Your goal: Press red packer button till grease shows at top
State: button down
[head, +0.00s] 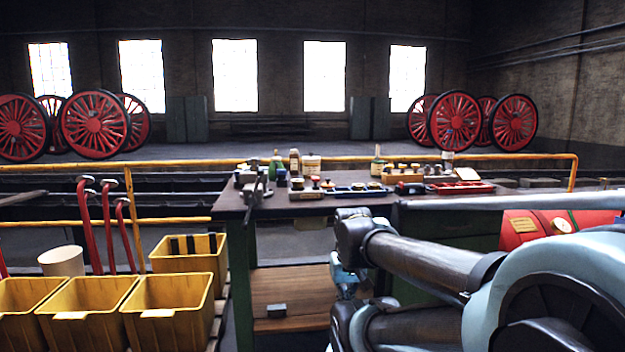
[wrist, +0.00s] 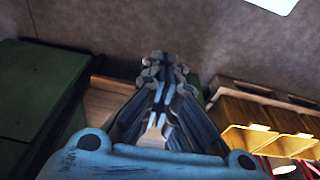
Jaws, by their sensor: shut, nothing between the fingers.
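My gripper (wrist: 165,68) is shut and empty in the wrist view, its fingers together over the grey floor and touching nothing. In the head view my folded arm hides part of the workbench front. The workbench (head: 228,204) carries many small bottles, tins and fittings along its top. No grease can be made out at this size.
Yellow bins (head: 172,290) stand at the lower left and show in the wrist view (wrist: 240,140). Red-handled levers (head: 104,225) rise behind them. A yellow rail (head: 200,163) runs behind the bench. A red cylinder-like body (head: 520,230) is at right. A green cabinet (wrist: 40,85) is close left.

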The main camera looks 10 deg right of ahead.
jog(key=shift+w+d, duration=0.1)
jog(key=shift+w, duration=0.25)
notch_tip(320, 180, up, 35)
jog(key=m+t+y, duration=0.1)
jog(key=m+t, duration=0.6)
jog(key=m, duration=0.1)
send_over(318, 177)
jog(key=shift+w+f, duration=0.1)
jog(key=shift+f, duration=0.05)
jog(key=shift+f, duration=0.1)
jog(key=shift+f, duration=4.35)
